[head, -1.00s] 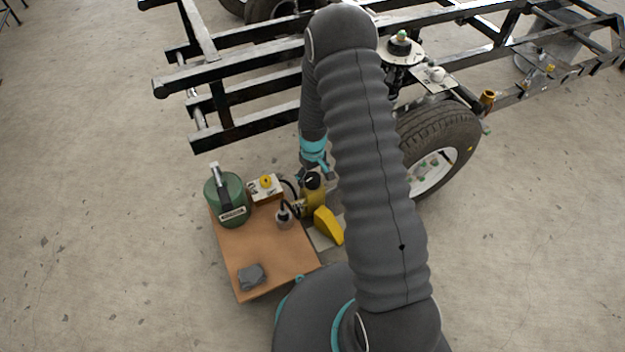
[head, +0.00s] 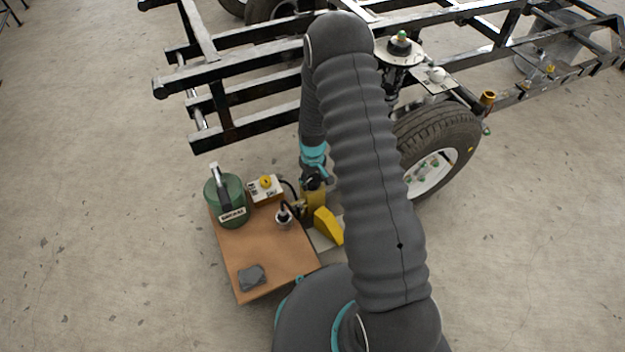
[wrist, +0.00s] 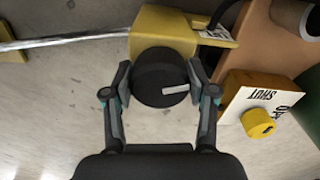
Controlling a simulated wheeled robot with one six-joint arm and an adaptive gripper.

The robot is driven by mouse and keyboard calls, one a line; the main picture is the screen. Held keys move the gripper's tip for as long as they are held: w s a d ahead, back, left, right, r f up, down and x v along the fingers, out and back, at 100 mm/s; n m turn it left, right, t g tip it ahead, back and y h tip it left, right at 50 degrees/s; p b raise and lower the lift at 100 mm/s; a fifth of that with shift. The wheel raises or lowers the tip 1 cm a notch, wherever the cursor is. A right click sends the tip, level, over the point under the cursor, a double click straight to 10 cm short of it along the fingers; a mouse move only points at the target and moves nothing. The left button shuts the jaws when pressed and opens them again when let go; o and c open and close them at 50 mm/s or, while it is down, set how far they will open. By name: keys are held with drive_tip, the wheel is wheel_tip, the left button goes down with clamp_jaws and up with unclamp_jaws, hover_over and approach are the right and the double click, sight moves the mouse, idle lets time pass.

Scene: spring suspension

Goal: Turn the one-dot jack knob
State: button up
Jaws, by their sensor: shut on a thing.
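The black round jack knob (wrist: 160,78) has a pale pointer bar on its face. It sits on a yellow jack body (wrist: 160,35) in the wrist view. My gripper (wrist: 160,84) is shut on the knob, with one finger on each side of it. In the head view my gripper (head: 313,180) is at the top of the yellow jack (head: 313,203), beside the board. My fingers and wrist hide most of the knob there. I cannot make out any dot mark on it.
A brown board (head: 255,262) holds a green can (head: 230,205), a white box with a yellow knob (head: 266,183), a small fitting (head: 284,214) and a grey cloth (head: 252,277). A yellow wedge (head: 327,225) stands nearby. The black frame (head: 240,132) and wheel (head: 436,150) are close behind.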

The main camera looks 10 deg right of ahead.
sight(312, 178)
drive_tip(key=shift+m, duration=0.3)
drive_tip(key=m+b, duration=0.1)
drive_tip(key=m, duration=0.2)
drive_tip(key=shift+f+m+b, duration=0.1)
drive_tip(key=shift+m+b, duration=0.25)
drive_tip(key=shift+m, duration=0.05)
drive_tip(key=shift+a+m+b, duration=0.1)
drive_tip(key=shift+m+b, duration=0.45)
drive_tip(key=shift+m, duration=1.65)
drive_tip(key=o, duration=1.2)
drive_tip(key=shift+c, duration=0.2)
drive_tip(key=shift+r, duration=0.2)
wheel_tip(312, 178, up, 12)
